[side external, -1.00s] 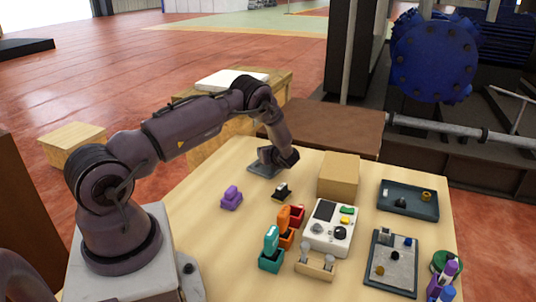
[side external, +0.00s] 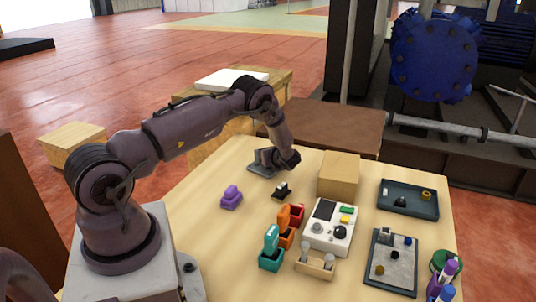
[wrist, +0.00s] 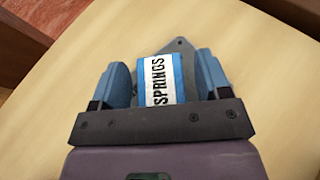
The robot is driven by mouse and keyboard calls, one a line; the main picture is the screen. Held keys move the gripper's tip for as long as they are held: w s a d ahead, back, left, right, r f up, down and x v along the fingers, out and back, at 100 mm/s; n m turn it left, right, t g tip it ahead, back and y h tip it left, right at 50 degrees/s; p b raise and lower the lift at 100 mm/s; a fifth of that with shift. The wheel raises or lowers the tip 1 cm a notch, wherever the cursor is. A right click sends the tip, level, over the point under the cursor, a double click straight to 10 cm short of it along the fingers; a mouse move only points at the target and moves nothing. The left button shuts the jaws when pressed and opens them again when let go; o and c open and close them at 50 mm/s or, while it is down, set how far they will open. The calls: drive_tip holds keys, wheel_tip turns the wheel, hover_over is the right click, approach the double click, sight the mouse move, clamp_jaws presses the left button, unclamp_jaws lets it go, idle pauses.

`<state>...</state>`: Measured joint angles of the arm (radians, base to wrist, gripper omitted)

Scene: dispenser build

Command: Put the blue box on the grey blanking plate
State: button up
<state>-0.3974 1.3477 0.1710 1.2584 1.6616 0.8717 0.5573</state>
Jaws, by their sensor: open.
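The blue box (wrist: 159,88), with a white label reading SPRINGS, is between the fingers of my gripper (wrist: 163,80) in the wrist view. The fingers with blue pads are open, with a narrow gap on each side of the box. The grey blanking plate (wrist: 180,46) shows beyond and beside the box, which appears to rest on it; the contact underneath is hidden. In the side view the plate (side external: 262,168) lies at the far left part of the table, with my gripper (side external: 270,158) low over it. The box is hard to make out there.
A purple piece (side external: 231,198) and a small black-and-white item (side external: 282,191) sit nearer on the table. A cardboard box (side external: 339,176), a white control panel (side external: 329,227) and dark trays (side external: 408,201) stand to the right. Bare tabletop surrounds the plate.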

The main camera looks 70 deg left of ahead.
drive_tip(key=v, duration=1)
drive_tip(key=shift+d+r, duration=0.15)
drive_tip(key=shift+d, duration=0.2)
drive_tip(key=shift+d+r, duration=0.2)
drive_tip(key=shift+r, duration=0.05)
drive_tip(key=s+d+r+n+h, duration=0.35)
drive_tip(key=d+r+n, duration=0.25)
drive_tip(key=r, duration=0.4)
drive_tip(key=s+d+r+n+h, duration=0.2)
drive_tip(key=s+d+r+n, duration=0.3)
drive_tip(key=r, duration=0.5)
drive_tip(key=s+d+r+n+t+h, duration=0.2)
drive_tip(key=s+d+r+n+h, duration=0.1)
drive_tip(key=s+d, duration=0.3)
drive_tip(key=s+d+r+n+t+h, duration=0.3)
drive_tip(key=s+d, duration=0.4)
drive_tip(key=d, duration=0.4)
drive_tip(key=shift+s+d+r+n+t+h, duration=0.35)
drive_tip(key=shift+r+n+h, duration=0.15)
drive_tip(key=shift+r+h, duration=0.45)
